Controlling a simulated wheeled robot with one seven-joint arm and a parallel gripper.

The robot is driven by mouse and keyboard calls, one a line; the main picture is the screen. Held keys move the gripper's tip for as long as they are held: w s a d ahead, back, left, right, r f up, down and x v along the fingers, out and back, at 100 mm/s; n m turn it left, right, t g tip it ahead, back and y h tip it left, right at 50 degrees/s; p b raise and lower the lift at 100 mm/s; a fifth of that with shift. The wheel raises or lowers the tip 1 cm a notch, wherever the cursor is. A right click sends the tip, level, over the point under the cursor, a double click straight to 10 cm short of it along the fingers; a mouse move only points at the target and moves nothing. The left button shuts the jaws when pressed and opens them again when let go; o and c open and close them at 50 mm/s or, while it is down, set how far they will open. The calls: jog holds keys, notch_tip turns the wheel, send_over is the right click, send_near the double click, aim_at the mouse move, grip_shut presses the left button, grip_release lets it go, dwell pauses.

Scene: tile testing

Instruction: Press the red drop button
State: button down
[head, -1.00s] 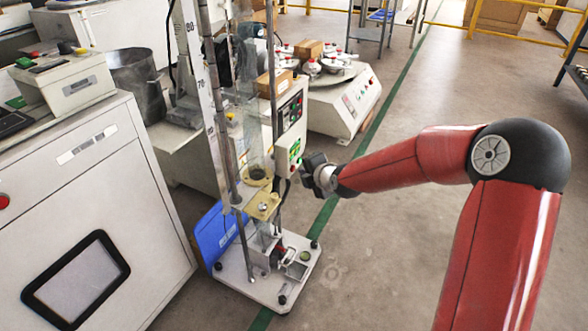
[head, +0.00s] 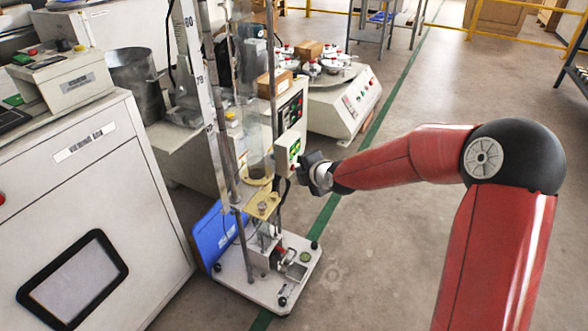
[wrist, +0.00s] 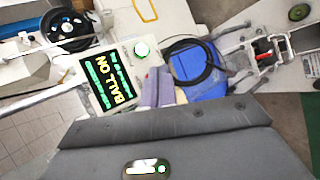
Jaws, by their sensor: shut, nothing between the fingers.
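The control box (head: 289,146) is mounted on the upright drop-test stand (head: 212,130). In the wrist view its display (wrist: 108,82) reads "BALL ON", with a green-lit round button (wrist: 142,48) beside it. My gripper (head: 304,162) is shut and empty, right beside the box's front face. In the wrist view the fingertips (wrist: 158,86) lie over the panel's edge near the green button. I cannot tell whether they touch it.
The stand's white base plate (head: 232,283) is on the floor, with a blue panel (head: 218,234) leaning beside it. A white cabinet (head: 150,240) is at the left. A white machine (head: 340,105) stands behind. The floor at right is open.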

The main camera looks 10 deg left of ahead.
jog(key=shift+a, duration=0.3)
jog(key=shift+d, duration=0.15)
dwell(0.4)
jog(key=shift+s+d, duration=0.25)
jog(key=shift+d, duration=0.45)
jog(key=shift+s+d+p, duration=0.3)
jog(key=shift+d+p, duration=0.1)
jog(key=shift+d, duration=0.4)
jog(key=shift+s+d+p, duration=0.25)
jog(key=shift+d+p, duration=0.15)
jog(key=shift+d, duration=0.35)
jog(key=shift+s+d+p, duration=0.3)
jog(key=shift+d+p, duration=0.1)
jog(key=shift+d, duration=0.4)
